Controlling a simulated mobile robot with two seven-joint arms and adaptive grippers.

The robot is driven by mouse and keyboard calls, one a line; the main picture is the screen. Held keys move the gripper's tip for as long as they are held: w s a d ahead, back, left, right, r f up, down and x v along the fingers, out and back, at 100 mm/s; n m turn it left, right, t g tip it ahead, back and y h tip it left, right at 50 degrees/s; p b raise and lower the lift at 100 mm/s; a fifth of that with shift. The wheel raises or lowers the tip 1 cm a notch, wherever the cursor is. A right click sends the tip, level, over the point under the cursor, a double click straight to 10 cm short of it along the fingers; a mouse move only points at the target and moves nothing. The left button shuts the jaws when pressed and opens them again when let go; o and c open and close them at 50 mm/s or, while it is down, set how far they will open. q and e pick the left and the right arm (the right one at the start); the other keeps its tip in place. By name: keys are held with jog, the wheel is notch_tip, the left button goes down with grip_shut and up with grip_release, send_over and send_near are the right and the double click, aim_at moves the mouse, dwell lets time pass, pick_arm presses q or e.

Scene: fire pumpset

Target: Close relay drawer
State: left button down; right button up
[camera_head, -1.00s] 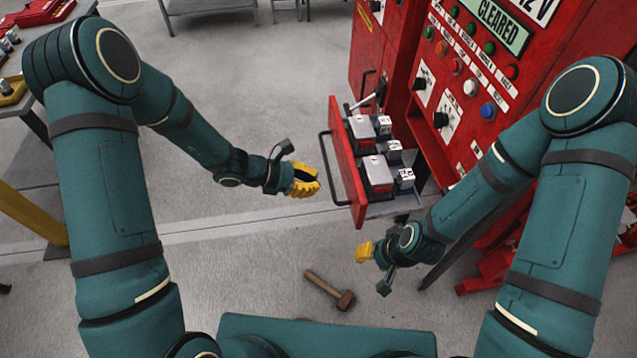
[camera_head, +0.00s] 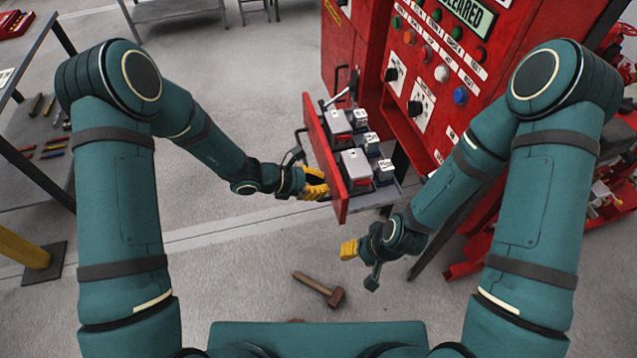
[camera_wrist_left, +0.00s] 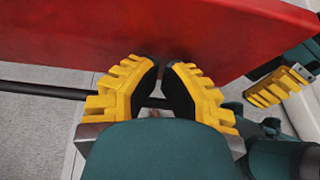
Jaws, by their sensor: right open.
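The relay drawer is pulled out of the red cabinet; its red front panel (camera_head: 325,160) faces left. The dark bar handle (camera_head: 302,140) on the panel is partly hidden by my left gripper (camera_head: 318,183). That gripper is at the lower part of the panel. In the left wrist view its yellow fingers (camera_wrist_left: 165,68) point at the red panel (camera_wrist_left: 200,30), with a narrow gap between them. The handle bar (camera_wrist_left: 45,90) runs crosswise behind them; contact is unclear. My right gripper (camera_head: 346,250) is open and empty, below and apart from the drawer.
Grey and white relays (camera_head: 357,170) stand in the drawer. The red cabinet (camera_head: 415,70) with buttons and switches is behind it. A hammer (camera_head: 320,287) lies on the floor. A workbench (camera_head: 30,60) is at far left. The floor left of the drawer is clear.

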pick_arm(q)
jog(key=d+b, duration=0.1)
jog(key=d, duration=0.2)
jog(key=w+d+b, duration=0.1)
jog(key=d, duration=0.2)
jog(key=w+d+b, duration=0.1)
jog(key=d, duration=0.2)
jog(key=shift+w+d+f+b, duration=0.2)
jog(key=shift+d+b, duration=0.1)
jog(key=shift+b, duration=0.1)
jog(key=w+d+b, duration=0.3)
jog(key=w+d, duration=0.1)
jog(key=d, duration=1)
jog(key=shift+d+r, duration=0.2)
jog(key=shift+r, duration=0.05)
